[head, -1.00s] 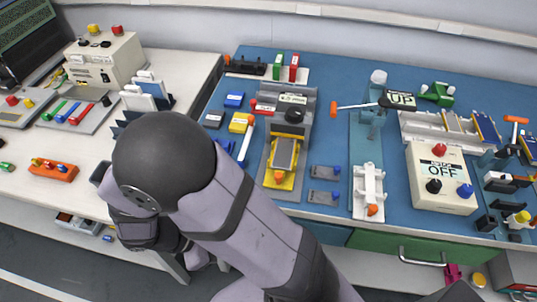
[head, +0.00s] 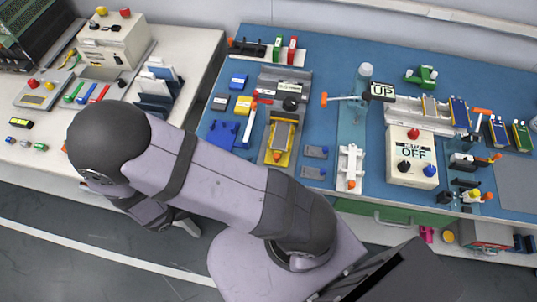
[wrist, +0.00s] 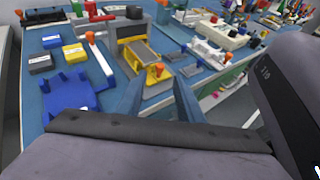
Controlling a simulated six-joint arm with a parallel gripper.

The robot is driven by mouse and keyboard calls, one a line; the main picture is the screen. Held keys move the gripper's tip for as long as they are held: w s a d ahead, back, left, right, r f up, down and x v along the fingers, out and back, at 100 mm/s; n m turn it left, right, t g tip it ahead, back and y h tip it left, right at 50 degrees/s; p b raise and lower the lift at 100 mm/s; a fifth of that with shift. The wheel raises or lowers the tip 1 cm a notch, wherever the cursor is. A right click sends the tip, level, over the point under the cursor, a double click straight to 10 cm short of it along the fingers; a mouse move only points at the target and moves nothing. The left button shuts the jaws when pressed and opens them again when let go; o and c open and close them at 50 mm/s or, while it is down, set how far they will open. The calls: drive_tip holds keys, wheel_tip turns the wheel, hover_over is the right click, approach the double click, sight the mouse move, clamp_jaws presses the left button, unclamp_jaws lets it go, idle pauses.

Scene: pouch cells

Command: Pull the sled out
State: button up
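The sled (head: 270,157) is a yellow tray carrying a grey flat cell, with an orange knob (head: 277,157) at its near end. It sits in a grey fixture (head: 302,82) whose upper part has a black knob. In the wrist view the sled (wrist: 151,89) lies ahead, with its orange knob (wrist: 157,72) upright near the image middle. My gripper (wrist: 158,88) has its two blue-grey fingers spread, one each side of the knob in the picture. They look nearer the camera than the knob, and I see no contact.
A blue tray (head: 218,136) and an orange-topped lever (head: 250,125) stand left of the fixture. The bench front edge is close below.

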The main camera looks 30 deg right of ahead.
drive_tip(key=shift+d, duration=0.15)
drive_tip(key=shift+p+x, duration=0.55)
drive_tip(key=shift+x, duration=3)
drive_tip(key=shift+f, duration=0.1)
clamp_jaws()
